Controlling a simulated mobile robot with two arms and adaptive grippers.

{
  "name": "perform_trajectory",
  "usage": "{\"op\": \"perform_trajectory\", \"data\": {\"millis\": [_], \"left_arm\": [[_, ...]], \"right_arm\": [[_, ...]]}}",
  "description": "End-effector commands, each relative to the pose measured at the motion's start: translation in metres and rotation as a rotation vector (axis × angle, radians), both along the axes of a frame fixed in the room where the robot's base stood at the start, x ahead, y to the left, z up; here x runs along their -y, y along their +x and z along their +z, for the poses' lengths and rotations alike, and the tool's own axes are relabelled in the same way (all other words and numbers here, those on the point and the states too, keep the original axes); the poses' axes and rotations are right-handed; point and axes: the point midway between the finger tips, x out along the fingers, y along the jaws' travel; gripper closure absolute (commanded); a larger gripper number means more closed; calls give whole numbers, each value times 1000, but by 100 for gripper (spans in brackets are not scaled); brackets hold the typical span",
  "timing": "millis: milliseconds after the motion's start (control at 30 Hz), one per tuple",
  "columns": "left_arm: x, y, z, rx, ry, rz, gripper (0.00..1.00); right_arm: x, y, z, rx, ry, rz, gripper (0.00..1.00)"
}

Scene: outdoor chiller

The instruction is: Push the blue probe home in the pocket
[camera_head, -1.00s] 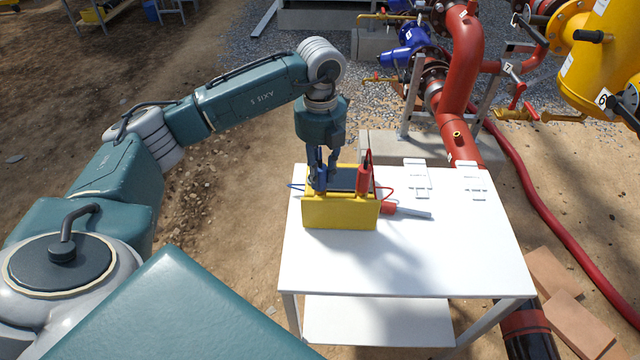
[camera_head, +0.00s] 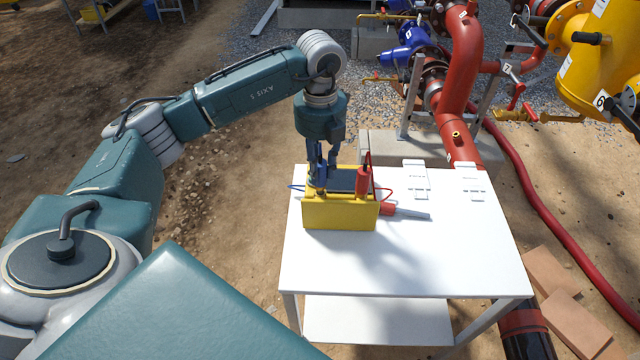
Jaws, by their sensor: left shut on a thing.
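A yellow box-shaped meter (camera_head: 340,215) with a dark top face stands on the white table. The blue probe (camera_head: 319,176) stands upright at the left end of the meter, with a blue lead looping out to the left. My left gripper (camera_head: 321,165) points down over the meter's left end and is shut on the blue probe. The pocket under the probe is hidden by the meter's wall and the fingers. The red probe (camera_head: 362,182) stands upright at the meter's right end. My right gripper is not in view.
A red-handled tool (camera_head: 405,212) with a grey shaft lies right of the meter. Two small white plates (camera_head: 416,180) lie at the table's back right. The white table's (camera_head: 420,265) front is clear. Red pipes (camera_head: 462,80) stand behind it.

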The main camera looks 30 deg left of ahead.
Motion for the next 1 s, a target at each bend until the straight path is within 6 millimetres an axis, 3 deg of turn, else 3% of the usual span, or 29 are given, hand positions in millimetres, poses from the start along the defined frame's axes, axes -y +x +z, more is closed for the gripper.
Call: {"op": "perform_trajectory", "data": {"millis": [1000], "left_arm": [[0, 1, 74, 1, 0, 0, 100]], "right_arm": [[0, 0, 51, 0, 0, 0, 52]]}}
